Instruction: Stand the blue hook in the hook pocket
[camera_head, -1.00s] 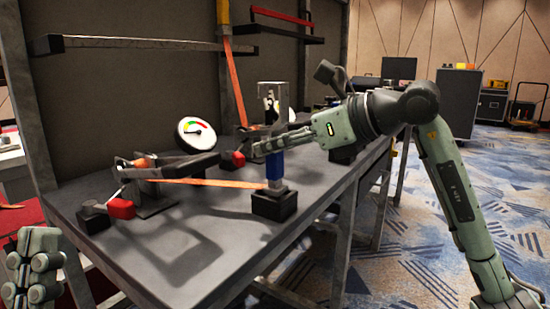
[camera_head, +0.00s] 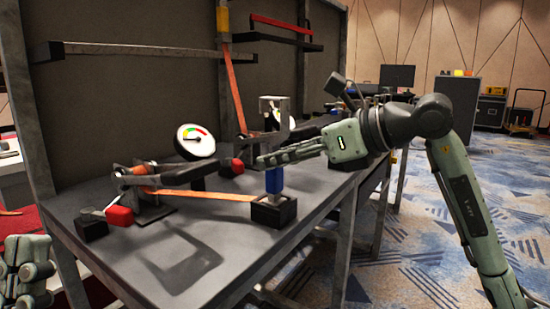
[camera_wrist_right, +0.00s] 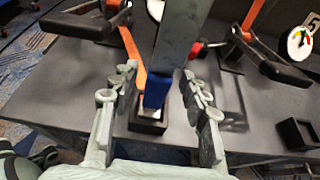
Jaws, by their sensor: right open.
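The blue hook has a grey metal upper part (camera_head: 275,113) and a blue lower part (camera_head: 274,181). It stands about upright, with its lower end in a square black pocket (camera_head: 273,212) on the grey bench. In the right wrist view the blue part (camera_wrist_right: 157,90) is above the black pocket (camera_wrist_right: 147,123); how deep it sits is hidden. My right gripper (camera_head: 262,160) is open around the hook, one finger on each side in the wrist view. My left gripper (camera_head: 25,270) is at the lower left edge, away from the hook; its opening is unclear.
An orange strap (camera_head: 205,195) runs from a red-handled clamp (camera_head: 145,190) toward the hook. A round gauge (camera_head: 195,141) stands behind. A second, empty black pocket (camera_wrist_right: 297,134) shows in the wrist view. The front of the bench (camera_head: 165,262) is mostly clear.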

